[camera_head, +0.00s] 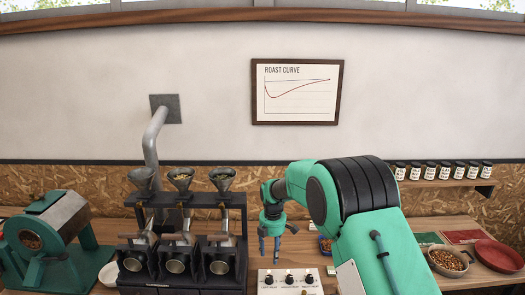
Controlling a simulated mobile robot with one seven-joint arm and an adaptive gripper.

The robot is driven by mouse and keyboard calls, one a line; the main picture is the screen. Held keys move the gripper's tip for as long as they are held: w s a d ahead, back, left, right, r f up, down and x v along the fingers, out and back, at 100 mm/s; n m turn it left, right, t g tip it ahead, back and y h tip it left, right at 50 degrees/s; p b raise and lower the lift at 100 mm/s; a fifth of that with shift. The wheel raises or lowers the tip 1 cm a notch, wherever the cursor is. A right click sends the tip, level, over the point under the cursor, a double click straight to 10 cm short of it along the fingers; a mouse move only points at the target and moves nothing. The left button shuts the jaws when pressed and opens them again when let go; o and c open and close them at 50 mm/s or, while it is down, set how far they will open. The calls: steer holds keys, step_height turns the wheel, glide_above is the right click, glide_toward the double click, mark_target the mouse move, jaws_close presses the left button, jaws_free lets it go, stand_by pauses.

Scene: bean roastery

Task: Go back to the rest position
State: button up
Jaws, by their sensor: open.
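My gripper (270,247) hangs at the end of my green arm, its fingers pointing down and apart, with nothing seen between them. It is above the wooden counter (448,225), just behind a white control box with black knobs (291,280) and to the right of the sample roaster rack (180,262). My arm bends over from the lower right and hides part of the counter behind it.
A green drum machine (50,240) stands at the left, with a white dish (108,274) beside it. A bowl of beans (447,261), a red pan (499,256) and coloured mats lie at the right. Several jars (444,171) line a wall shelf.

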steer(key=s+d+r+m+t, duration=0.1)
steer(key=s+d+r+m, duration=0.25)
steer(key=s+r, duration=0.4)
steer(key=s+d+r+m+t+b, duration=0.1)
steer(key=s+d+r+m, duration=0.25)
steer(key=s+r, duration=0.4)
steer(key=s+d+r+m+t, duration=0.1)
steer(key=s+d+r+m, duration=0.3)
steer(key=r, duration=0.6)
steer(key=s+d+m, duration=0.2)
steer(key=s+m, duration=0.1)
steer(key=s, duration=0.7)
steer(key=s+d+m+t+b, duration=0.1)
steer(key=s+m, duration=0.3)
steer(key=s, duration=0.5)
steer(key=s+d+r+m+t+b, duration=0.1)
steer(key=s+d+m, duration=0.2)
steer(key=s, duration=0.7)
steer(key=shift+s+m, duration=0.35)
steer(key=shift+m, duration=0.15)
steer(key=shift+w+r, duration=0.15)
steer(key=shift+r, duration=0.05)
